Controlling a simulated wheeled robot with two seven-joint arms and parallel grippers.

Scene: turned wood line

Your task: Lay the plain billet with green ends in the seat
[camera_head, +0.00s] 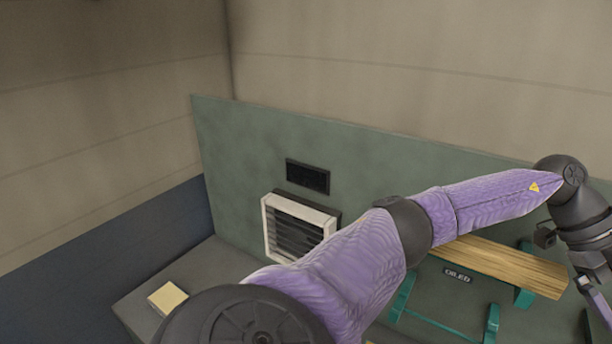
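A long light-brown wooden piece (505,266) shows at the right, behind my arm. My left arm crosses from the bottom to the right edge. My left gripper (597,292) is cut off there, its fingers unclear. My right gripper is out of view.
A white-framed box with dark slats (268,229) stands against the green back panel (240,150). A dark plate (307,176) is on the panel above it. A pale yellow block (167,298) lies at the lower left on the grey bench top (205,268), with free room around it.

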